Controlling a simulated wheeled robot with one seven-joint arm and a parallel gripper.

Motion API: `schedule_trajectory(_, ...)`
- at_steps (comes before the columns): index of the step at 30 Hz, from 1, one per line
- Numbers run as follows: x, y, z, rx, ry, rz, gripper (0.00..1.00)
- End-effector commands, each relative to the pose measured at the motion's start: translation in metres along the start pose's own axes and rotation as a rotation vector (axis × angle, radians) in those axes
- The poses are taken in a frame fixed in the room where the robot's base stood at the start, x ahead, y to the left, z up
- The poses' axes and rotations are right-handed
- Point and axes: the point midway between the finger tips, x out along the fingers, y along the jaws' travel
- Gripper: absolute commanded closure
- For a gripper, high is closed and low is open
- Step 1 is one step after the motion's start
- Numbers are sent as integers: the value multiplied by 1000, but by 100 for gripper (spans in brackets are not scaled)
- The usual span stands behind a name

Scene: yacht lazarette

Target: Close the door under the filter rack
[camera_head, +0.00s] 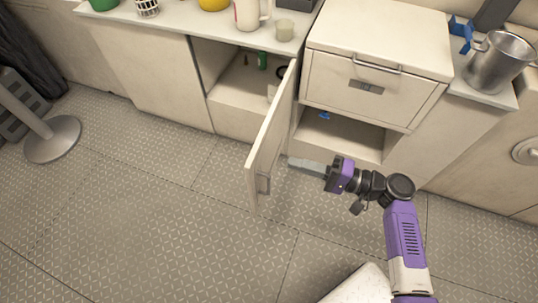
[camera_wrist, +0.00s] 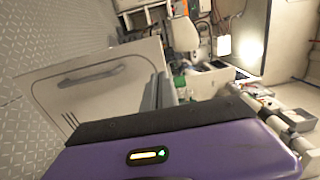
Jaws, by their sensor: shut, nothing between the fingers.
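The cream cabinet door (camera_head: 272,130) stands swung out into the room, attached at the right side of its open compartment (camera_head: 235,115). Its handle (camera_head: 263,184) is on the outer face, near the free edge. My gripper (camera_head: 292,162) is shut and empty, to the right of the door on the handle side, its tip very close to the panel; I cannot tell whether it touches. I cannot make out which item is the filter rack.
A drawer unit (camera_head: 372,85) with an open lower space (camera_head: 340,138) stands right of the door. A metal pitcher (camera_head: 498,65) is on the right counter. The floor (camera_head: 150,215) left of the door is clear.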

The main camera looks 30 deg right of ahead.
Motion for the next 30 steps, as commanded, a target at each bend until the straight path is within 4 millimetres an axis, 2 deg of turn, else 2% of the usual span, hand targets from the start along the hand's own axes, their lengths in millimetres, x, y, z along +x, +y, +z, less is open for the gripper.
schedule_trajectory(1,11,0,1,0,-5,-1,100)
schedule_trajectory(6,43,0,1,-2,-4,0,100)
schedule_trajectory(12,69,0,1,-1,-3,0,100)
schedule_trajectory(18,79,0,0,-2,0,1,100)
schedule_trajectory(30,80,0,0,-1,3,1,100)
